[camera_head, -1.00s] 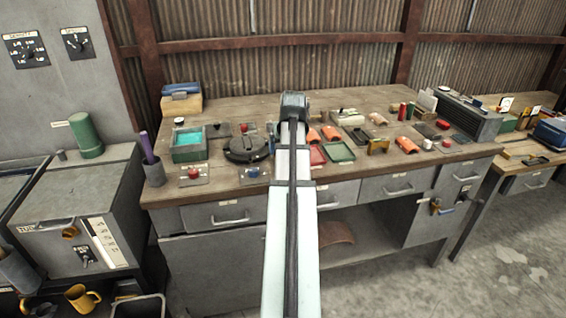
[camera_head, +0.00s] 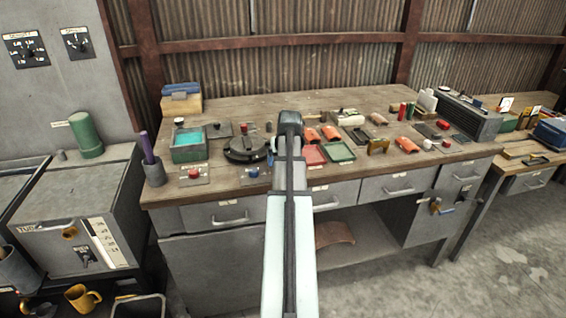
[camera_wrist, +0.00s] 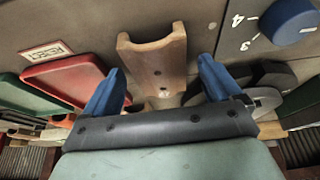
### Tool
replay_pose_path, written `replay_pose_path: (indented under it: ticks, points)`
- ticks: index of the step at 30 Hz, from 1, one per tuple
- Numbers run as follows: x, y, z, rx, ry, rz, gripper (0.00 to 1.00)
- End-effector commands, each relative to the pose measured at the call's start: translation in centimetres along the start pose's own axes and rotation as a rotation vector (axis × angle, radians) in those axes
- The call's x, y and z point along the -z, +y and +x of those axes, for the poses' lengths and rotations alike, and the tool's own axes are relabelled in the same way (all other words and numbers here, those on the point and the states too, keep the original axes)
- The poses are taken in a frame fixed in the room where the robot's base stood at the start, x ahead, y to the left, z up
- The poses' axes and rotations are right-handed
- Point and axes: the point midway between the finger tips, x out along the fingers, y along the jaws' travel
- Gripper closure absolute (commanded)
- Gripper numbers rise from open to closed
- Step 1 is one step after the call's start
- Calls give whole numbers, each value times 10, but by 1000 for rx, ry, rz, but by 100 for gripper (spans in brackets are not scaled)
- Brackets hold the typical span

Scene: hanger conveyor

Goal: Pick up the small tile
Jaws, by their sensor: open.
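A small curved tile, brown and trough-shaped with small dark holes (camera_wrist: 155,58), shows in the middle of the wrist view. My gripper (camera_wrist: 160,68) is open, with one blue finger on either side of the tile. Gaps show between the tile and both fingers, and it is not gripped. The near end of the tile runs down close to the dark gripper body. In the head view my arm hides this tile and most of the gripper. Other orange curved tiles (camera_head: 330,132) lie further back on the bench, with another (camera_head: 407,144) to the right.
A red tray (camera_wrist: 65,78) with a REJECT label beside it and a green tray (camera_wrist: 22,103) lie left in the wrist view. A blue numbered knob (camera_wrist: 288,20) is at the right. In the head view, a round dark device (camera_head: 244,150) stands left of my arm.

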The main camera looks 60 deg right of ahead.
Motion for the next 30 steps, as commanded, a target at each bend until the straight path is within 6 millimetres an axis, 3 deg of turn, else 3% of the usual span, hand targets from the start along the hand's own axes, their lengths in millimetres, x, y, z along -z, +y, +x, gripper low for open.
replay_pose_path:
  ticks: [7,26,30]
  points:
    - [0,0,1,0,0,0,10]
    - [0,0,1,0,0,0,71]
    - [0,0,1,0,0,0,72]
